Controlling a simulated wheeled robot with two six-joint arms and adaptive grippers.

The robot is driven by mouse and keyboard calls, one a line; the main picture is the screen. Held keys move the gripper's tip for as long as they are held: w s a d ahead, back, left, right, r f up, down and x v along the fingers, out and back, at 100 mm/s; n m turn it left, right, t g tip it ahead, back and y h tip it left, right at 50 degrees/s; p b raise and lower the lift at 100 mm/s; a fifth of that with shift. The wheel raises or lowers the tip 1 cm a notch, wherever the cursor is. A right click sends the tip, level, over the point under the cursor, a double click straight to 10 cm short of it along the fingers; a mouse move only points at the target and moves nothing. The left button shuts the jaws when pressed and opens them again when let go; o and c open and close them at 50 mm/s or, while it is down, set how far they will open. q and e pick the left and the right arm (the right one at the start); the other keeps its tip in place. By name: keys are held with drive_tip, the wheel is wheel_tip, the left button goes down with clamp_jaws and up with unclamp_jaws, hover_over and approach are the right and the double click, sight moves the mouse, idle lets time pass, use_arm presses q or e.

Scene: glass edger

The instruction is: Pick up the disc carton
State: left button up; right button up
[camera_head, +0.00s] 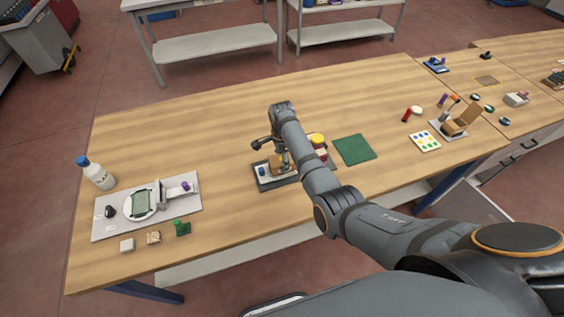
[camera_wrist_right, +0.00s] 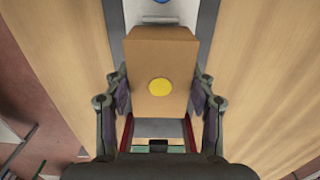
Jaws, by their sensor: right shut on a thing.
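The disc carton is a brown box with a yellow round spot (camera_wrist_right: 160,87), filling the middle of the right wrist view. In the head view a brown part of the carton (camera_head: 280,166) shows below my right wrist, over a small dark-edged tray (camera_head: 263,182). My right gripper (camera_wrist_right: 160,100) is shut on the carton, one finger against each side. In the head view my right arm hides part of the carton and tray. I cannot tell whether the carton touches the tray. My left gripper is in neither view.
A blue item (camera_head: 262,171) sits on the tray's left end. A yellow-topped item (camera_head: 317,138) stands just right of my arm, near a green mat (camera_head: 354,149). A grey plate with a device (camera_head: 188,207) and a white bottle (camera_head: 95,172) are at left. The table's back middle is clear.

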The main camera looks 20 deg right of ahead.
drive_tip(key=r, duration=0.3)
drive_tip(key=shift+s+d, duration=0.2)
drive_tip(key=s+d+r+p, duration=0.4)
drive_tip(key=s+d+r, duration=0.3)
drive_tip(key=s+r, duration=0.2)
drive_tip(key=s, duration=0.2)
drive_tip(key=shift+s+p, duration=0.35)
drive_tip(key=shift+p, duration=0.05)
